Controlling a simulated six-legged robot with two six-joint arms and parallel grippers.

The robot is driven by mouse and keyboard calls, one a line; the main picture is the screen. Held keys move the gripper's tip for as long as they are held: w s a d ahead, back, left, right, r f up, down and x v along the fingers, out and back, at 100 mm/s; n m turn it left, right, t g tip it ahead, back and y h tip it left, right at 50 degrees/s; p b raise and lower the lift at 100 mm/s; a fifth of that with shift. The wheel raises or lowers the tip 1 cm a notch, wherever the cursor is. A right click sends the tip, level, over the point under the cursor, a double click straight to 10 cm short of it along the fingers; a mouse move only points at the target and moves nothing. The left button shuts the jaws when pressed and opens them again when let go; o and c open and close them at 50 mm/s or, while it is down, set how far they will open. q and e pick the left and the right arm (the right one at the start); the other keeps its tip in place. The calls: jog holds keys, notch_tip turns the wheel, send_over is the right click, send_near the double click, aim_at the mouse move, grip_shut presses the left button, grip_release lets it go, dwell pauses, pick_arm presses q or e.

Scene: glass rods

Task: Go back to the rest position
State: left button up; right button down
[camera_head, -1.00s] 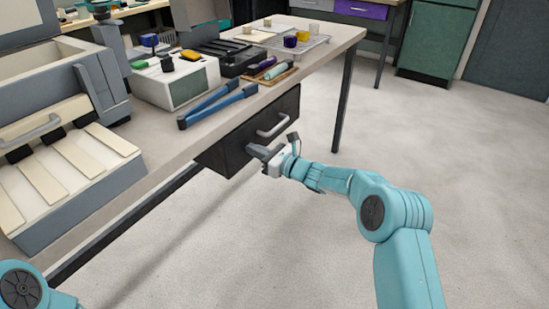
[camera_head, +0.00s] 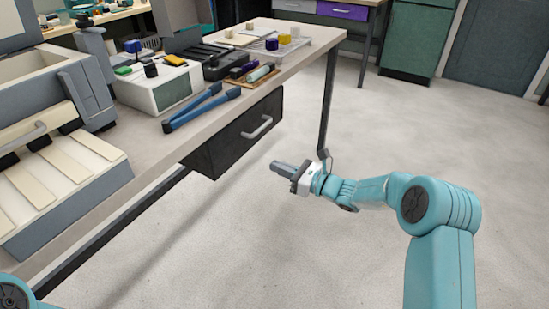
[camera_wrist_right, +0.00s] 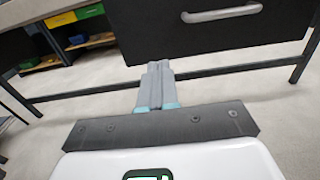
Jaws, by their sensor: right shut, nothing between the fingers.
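My right gripper (camera_head: 281,168) is shut and empty. It hangs over open floor, to the right of and apart from the dark drawer (camera_head: 220,143) under the workbench. In the right wrist view the two grey fingers (camera_wrist_right: 154,72) are together with nothing between them. The drawer's grey handle (camera_head: 257,127) is clear of the gripper, and the drawer looks closed. The handle also shows at the top of the right wrist view (camera_wrist_right: 222,13). My left gripper is not in view; only a bit of my left arm shows at the lower left corner.
The workbench (camera_head: 140,143) carries blue-handled tongs (camera_head: 200,107), a white device (camera_head: 158,92), a small wooden tray with rods (camera_head: 252,76) and a wire rack (camera_head: 310,41). A dark table leg (camera_head: 327,100) stands behind the right gripper. The floor at right is free.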

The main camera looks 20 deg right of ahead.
jog(key=s+a+f+n+g+h, duration=0.2)
jog(key=s+a+f+n+g, duration=0.25)
jog(key=s+f, duration=0.55)
jog(key=s+a+f+n+g+h, duration=0.1)
jog(key=s+a+f+n+g, duration=0.3)
jog(key=s+f+g, duration=0.5)
jog(key=s+f+n+h, duration=0.3)
jog(key=s+f+n, duration=0.2)
jog(key=s+n, duration=0.35)
jog(key=s+f+n+h, duration=0.2)
jog(key=s+f+n, duration=0.3)
jog(key=s+n, duration=0.4)
notch_tip(320, 180, up, 22)
jog(key=s+a+p, duration=0.1)
jog(key=p, duration=2)
